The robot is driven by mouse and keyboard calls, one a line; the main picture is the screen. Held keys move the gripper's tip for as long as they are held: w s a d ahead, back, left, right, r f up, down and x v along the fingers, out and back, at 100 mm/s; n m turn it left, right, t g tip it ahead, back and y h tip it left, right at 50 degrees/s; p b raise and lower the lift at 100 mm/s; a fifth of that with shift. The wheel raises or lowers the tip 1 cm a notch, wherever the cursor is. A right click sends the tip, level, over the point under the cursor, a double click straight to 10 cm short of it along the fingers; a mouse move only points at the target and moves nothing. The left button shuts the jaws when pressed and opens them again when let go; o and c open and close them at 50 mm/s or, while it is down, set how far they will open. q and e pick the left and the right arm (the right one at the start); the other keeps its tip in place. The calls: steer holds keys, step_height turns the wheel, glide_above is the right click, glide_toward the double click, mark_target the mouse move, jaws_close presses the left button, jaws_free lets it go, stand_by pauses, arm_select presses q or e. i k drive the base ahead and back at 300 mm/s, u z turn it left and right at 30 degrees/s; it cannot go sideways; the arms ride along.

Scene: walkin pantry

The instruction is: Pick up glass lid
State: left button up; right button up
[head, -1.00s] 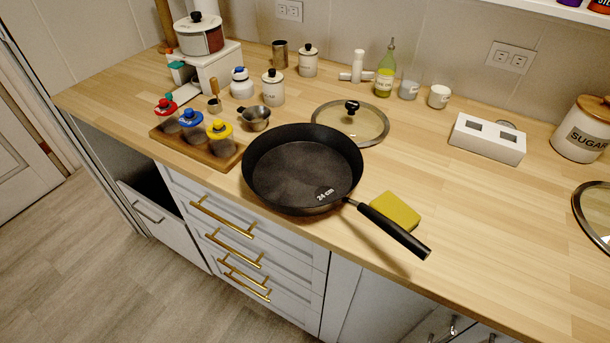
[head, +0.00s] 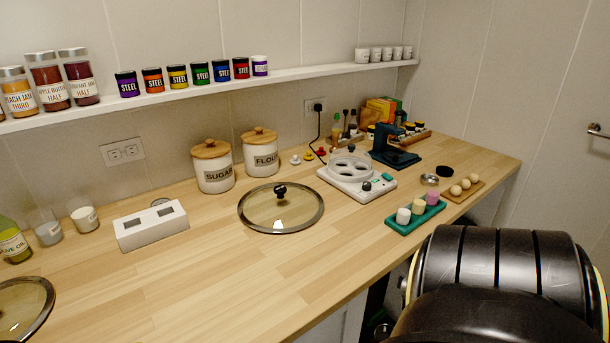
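A round glass lid (head: 262,215) with a metal rim and a black knob lies flat on the wooden counter, in front of the sugar and flour canisters. A second glass lid (head: 22,308) lies at the lower left, cut off by the picture's edge. Neither gripper is in view. A large dark rounded part at the lower right looks like my own arm; it hides the counter's front corner there.
A white block with two openings (head: 151,227) stands left of the middle lid. A white appliance with a clear dome (head: 356,185) stands close on its right, near a green tray (head: 416,219). The sugar canister (head: 213,172) is behind. The front counter (head: 215,285) is clear.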

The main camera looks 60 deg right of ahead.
mark_target(274, 208)
steer(key=z, duration=3.85)
steer(key=i, duration=1.1)
steer(key=u, duration=3.6)
